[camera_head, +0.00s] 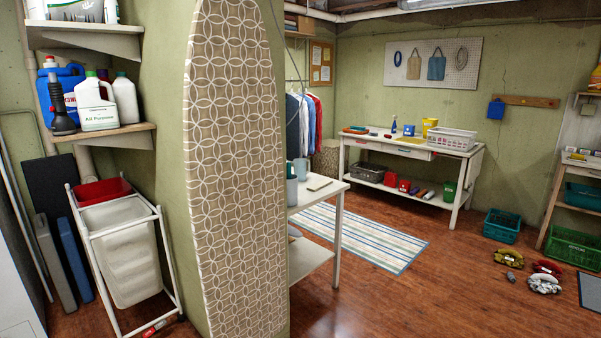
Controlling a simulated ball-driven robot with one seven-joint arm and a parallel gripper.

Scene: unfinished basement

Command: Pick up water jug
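My gripper is not in view. I cannot clearly identify a water jug. A grey-blue vessel (292,191) stands on the near edge of a white table (322,192), partly hidden behind the ironing board. A second grey-blue vessel (300,168) stands just behind it. Both are too small to tell whether either is a jug. A white jug-shaped bottle labelled "All Purpose" (98,106) and a blue container (66,82) stand on a wall shelf (128,136) at the left.
A tall patterned ironing board (235,170) stands upright in the middle. A white-framed hamper (125,250) is at left. A striped rug (362,236) lies beyond the white table. A workbench (440,155) lines the back wall. Brown floor at lower right is open, with several small items and crates beyond.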

